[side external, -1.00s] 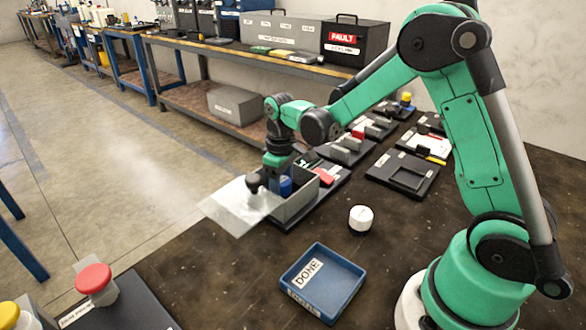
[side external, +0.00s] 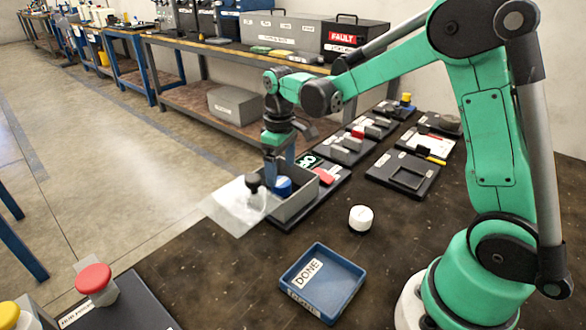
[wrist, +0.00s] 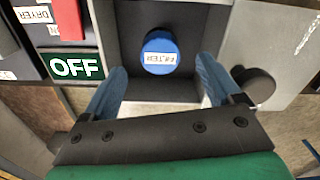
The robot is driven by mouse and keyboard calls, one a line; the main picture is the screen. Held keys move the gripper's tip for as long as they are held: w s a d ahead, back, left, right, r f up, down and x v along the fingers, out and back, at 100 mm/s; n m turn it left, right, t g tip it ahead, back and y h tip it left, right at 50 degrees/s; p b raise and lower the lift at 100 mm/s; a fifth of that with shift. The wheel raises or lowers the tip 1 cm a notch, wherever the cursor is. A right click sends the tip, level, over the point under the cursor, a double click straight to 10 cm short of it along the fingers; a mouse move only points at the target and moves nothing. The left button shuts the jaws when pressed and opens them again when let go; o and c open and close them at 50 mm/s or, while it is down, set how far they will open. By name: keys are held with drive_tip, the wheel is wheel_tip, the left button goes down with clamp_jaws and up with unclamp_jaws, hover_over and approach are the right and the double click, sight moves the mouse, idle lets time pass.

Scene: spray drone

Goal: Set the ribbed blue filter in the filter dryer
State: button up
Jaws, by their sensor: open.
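The blue filter (wrist: 160,52), with a white FILTER label on top, sits upright inside the open grey box of the filter dryer (wrist: 125,88). It also shows in the side view (side external: 283,186). Its ribs cannot be made out. The dryer's pale lid (side external: 238,204), with a black knob, is swung open. A green OFF sign (wrist: 77,67) and a red part (wrist: 88,20) lie left of the box in the wrist view. My gripper (wrist: 162,78) is open and empty above the box, its blue fingers spread apart, clear of the filter.
A blue DONE tray (side external: 322,283) and a white round-topped object (side external: 361,218) stand on the dark table. Several black stations (side external: 402,176) are at the back right. A board with a red button (side external: 94,279) is at the front left.

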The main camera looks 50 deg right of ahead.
sight(282, 182)
wheel_tip(282, 182, up, 8)
drive_tip(key=s+a+m+t, duration=0.1)
drive_tip(key=s+a+t, duration=0.1)
drive_tip(key=s, duration=0.3)
drive_tip(key=s+a+f+m+t, duration=0.1)
drive_tip(key=s+a+t, duration=0.2)
drive_tip(key=s+t, duration=0.2)
drive_tip(key=shift+a+f+m, duration=0.15)
drive_tip(key=shift+a+m, duration=0.1)
drive_tip(key=shift+m, duration=0.05)
drive_tip(key=shift+s, duration=0.1)
